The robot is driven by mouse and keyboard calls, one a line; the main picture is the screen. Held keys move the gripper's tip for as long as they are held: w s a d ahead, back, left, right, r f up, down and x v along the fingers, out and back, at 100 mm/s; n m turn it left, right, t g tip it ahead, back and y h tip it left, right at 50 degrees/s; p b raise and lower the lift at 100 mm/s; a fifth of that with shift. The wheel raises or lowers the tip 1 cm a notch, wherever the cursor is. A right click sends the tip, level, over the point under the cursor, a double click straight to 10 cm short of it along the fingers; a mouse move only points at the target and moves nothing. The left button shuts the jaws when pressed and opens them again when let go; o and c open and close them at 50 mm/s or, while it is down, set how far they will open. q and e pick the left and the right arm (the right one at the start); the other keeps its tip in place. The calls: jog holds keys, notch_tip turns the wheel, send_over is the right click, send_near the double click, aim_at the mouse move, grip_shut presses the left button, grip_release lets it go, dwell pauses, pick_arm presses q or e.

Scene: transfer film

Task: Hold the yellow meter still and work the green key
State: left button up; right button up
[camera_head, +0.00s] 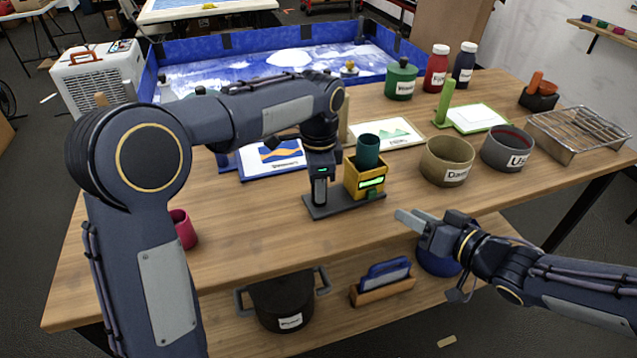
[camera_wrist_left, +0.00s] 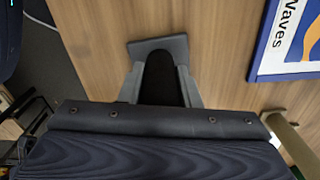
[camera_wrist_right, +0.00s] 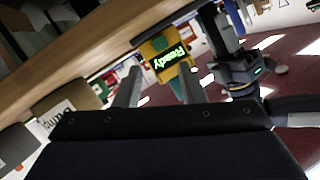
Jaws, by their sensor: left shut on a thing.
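The yellow meter (camera_head: 353,182) stands upright on a dark grey base plate (camera_head: 345,207), with a dark green cup (camera_head: 368,150) on top and a lit green screen. In the right wrist view the meter (camera_wrist_right: 153,47) reads "Ready". The green key (camera_head: 373,195) is low on its front, below the screen; it also shows in the right wrist view (camera_wrist_right: 178,88). My left gripper (camera_head: 320,192) is shut on the black upright handle (camera_wrist_left: 160,80) at the plate's left end. My right gripper (camera_head: 412,217) is open and empty, to the right of the key and apart from it.
Two labelled bowls (camera_head: 447,162) and a wire rack (camera_head: 580,130) stand to the right. Picture cards (camera_head: 388,134) lie behind the meter. A pink cup (camera_head: 183,230) is at the left. The table's front edge is close to my right gripper; a black pot (camera_head: 283,300) sits below.

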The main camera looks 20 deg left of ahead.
grip_shut()
dwell(1.7)
